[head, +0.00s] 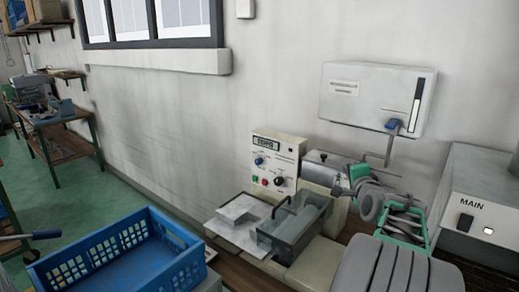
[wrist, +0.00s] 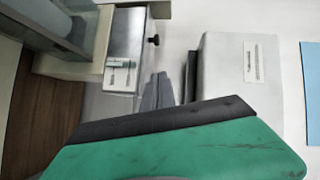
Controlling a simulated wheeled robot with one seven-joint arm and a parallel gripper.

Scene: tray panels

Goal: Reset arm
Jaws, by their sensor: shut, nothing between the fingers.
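My gripper (head: 343,189) is at the end of my grey and green arm, in front of the wall and close to the metal machine with a black knob (head: 321,168). In the wrist view my green and black hand fills the lower part, with grey fingers (wrist: 158,92) beyond its edge. The gripper is shut and holds nothing. The metal machine also shows in the wrist view (wrist: 126,48), near the fingers. I cannot tell whether they touch it.
A control box with knobs (head: 274,162) stands left of the gripper. A blue crate (head: 120,262) is at lower left. A white wall box (head: 375,95) with a blue-tipped lever hangs above. A MAIN panel (head: 480,215) is right.

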